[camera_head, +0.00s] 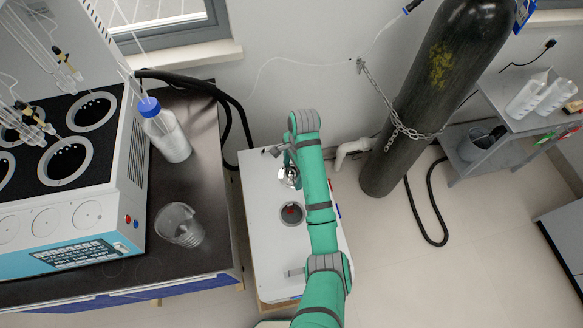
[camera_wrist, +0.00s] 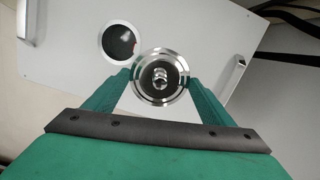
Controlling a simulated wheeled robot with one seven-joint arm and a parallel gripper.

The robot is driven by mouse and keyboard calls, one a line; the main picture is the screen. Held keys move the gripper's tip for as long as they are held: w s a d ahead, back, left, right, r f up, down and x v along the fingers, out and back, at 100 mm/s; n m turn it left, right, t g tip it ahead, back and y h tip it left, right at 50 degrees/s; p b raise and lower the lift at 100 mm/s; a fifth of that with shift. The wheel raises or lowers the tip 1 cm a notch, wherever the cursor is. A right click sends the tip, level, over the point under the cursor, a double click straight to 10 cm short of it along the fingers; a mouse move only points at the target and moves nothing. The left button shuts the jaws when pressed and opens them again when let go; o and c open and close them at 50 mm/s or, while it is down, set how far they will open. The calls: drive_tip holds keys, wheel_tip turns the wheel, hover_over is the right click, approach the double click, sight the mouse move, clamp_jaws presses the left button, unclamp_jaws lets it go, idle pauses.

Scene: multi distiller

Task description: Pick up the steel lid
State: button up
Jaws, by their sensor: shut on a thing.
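The steel lid (camera_wrist: 160,94) is a round, shiny disc with a small knob in its middle, seen in the wrist view between my two green fingers. My gripper (camera_wrist: 161,88) is shut on the lid, with one finger at each side of its rim. In the head view the lid (camera_head: 289,176) shows as a shiny spot beside my green arm, over the white top of a low unit. My gripper is mostly hidden behind the arm in that view.
The white unit top (camera_head: 265,250) has a round dark opening (camera_head: 292,213) and handles at its ends. A dark counter at left holds a beaker (camera_head: 180,226), a blue-capped bottle (camera_head: 166,132) and a distiller (camera_head: 70,190). A chained gas cylinder (camera_head: 430,100) stands at right.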

drive_tip(key=shift+s+d+r, duration=0.1)
drive_tip(key=shift+s+r, duration=0.25)
drive_tip(key=shift+s, duration=0.25)
drive_tip(key=shift+s+r, duration=0.3)
drive_tip(key=shift+s, duration=0.25)
drive_tip(key=s, duration=0.1)
drive_tip(key=s+r, duration=0.1)
drive_tip(key=s, duration=0.1)
drive_tip(key=s+r, duration=0.1)
drive_tip(key=s, duration=0.1)
drive_tip(key=shift+s, duration=0.1)
